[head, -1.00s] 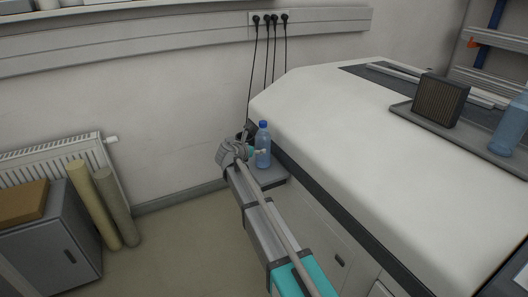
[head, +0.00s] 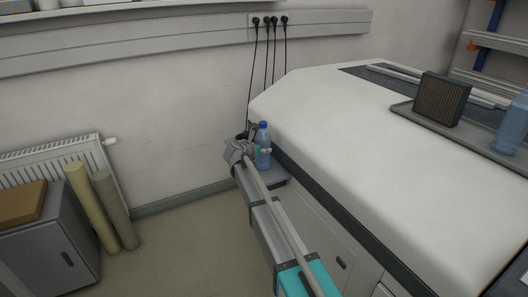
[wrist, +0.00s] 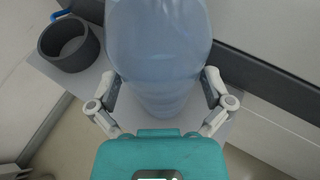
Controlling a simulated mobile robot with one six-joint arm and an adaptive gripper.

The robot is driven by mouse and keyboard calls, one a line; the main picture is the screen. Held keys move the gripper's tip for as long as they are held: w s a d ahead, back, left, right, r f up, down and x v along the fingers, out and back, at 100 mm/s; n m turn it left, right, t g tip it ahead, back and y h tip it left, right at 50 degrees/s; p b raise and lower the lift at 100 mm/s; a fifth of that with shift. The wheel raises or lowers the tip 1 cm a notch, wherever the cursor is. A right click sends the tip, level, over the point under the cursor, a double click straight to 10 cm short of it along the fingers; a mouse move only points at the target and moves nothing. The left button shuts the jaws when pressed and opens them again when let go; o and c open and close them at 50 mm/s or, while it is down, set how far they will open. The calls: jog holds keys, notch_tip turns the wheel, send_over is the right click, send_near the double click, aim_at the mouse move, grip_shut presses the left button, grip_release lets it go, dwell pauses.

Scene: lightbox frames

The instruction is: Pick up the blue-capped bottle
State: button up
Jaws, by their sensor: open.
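The blue-capped bottle (head: 263,148) is clear bluish plastic and stands upright on a small grey shelf (head: 273,181) at the side of the white-topped bench. My gripper (head: 257,151) is at the bottle, partly hidden by my own wrist in the head view. In the wrist view the bottle (wrist: 160,60) fills the upper middle, its cap out of frame. The gripper's two fingers (wrist: 160,95) stand open, one on each side of the bottle. I cannot tell whether either finger touches it.
A dark round cup (wrist: 70,45) stands on the shelf left of the bottle in the wrist view. The bench (head: 370,140) rises close on the right. On it, a tray (head: 480,147) holds a dark box (head: 441,100) and a large blue bottle (head: 513,125).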

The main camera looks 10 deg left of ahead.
aim_at(263, 139)
jog(key=shift+x, duration=0.9)
jog(key=c, duration=1)
jog(key=shift+r, duration=0.15)
notch_tip(263, 139, up, 3)
jog(key=p, duration=0.3)
jog(key=shift+r, duration=0.15)
jog(key=s+d+r+p, duration=0.1)
jog(key=s+r+p, duration=0.2)
jog(key=s, duration=0.1)
jog(key=s+d+r+p, duration=0.1)
jog(key=s+r+p, duration=0.2)
jog(key=s, duration=0.2)
jog(key=s+d+r+p, duration=0.1)
jog(key=s+r+p, duration=0.2)
jog(key=s, duration=0.1)
jog(key=shift+s+r+p, duration=0.25)
jog(key=shift+s+p, duration=0.1)
